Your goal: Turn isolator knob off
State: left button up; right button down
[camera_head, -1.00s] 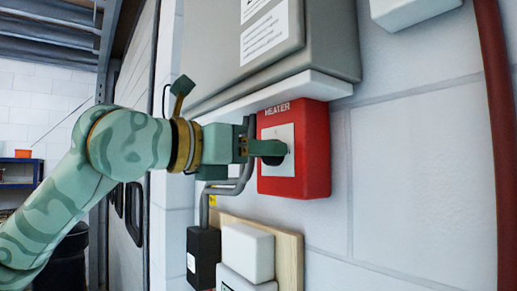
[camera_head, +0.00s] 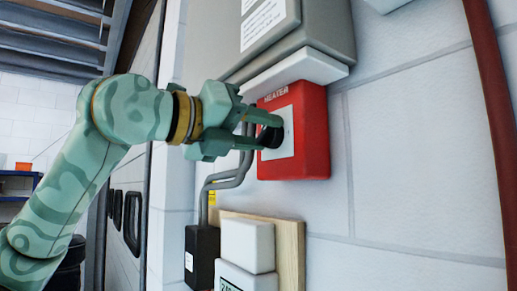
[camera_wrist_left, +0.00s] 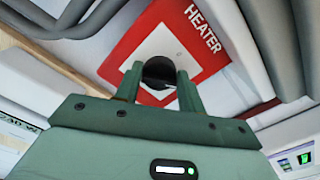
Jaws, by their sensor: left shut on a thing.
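The isolator is a red box (camera_head: 312,128) marked HEATER on the white wall, with a pale square plate (camera_head: 288,124). A black knob (camera_head: 270,136) sticks out from the plate. My left gripper (camera_head: 268,130) reaches it from the left and is shut on the knob. In the left wrist view the black knob (camera_wrist_left: 159,72) sits between the two green fingers (camera_wrist_left: 159,85), in front of the red box (camera_wrist_left: 190,30). The fingers hide part of the knob, and I cannot read its position. My right gripper is not in view.
A grey cabinet (camera_head: 320,22) with a pale ledge (camera_head: 298,70) stands just above the box. Grey conduits (camera_head: 232,182) run down to a black box (camera_head: 201,252) and white boxes (camera_head: 247,246) on a wooden board (camera_head: 290,248). A red pipe (camera_head: 488,90) runs down the right.

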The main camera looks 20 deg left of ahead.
pick_arm(q)
jog(key=n+b, duration=0.3)
jog(key=n, duration=0.2)
jog(key=shift+w+f+n, duration=0.1)
jog(key=shift+f+n, duration=0.05)
jog(key=shift+n, duration=0.25)
jog(key=n+b, duration=0.2)
jog(key=n, duration=0.3)
jog(key=shift+a+b, duration=0.1)
jog(key=shift+b, duration=0.3)
jog(key=shift+n, duration=0.3)
jog(key=o, duration=1)
jog(key=shift+c, duration=0.2)
jog(key=b+v, duration=0.1)
jog(key=v, duration=1.5)
jog(key=shift+a, duration=0.15)
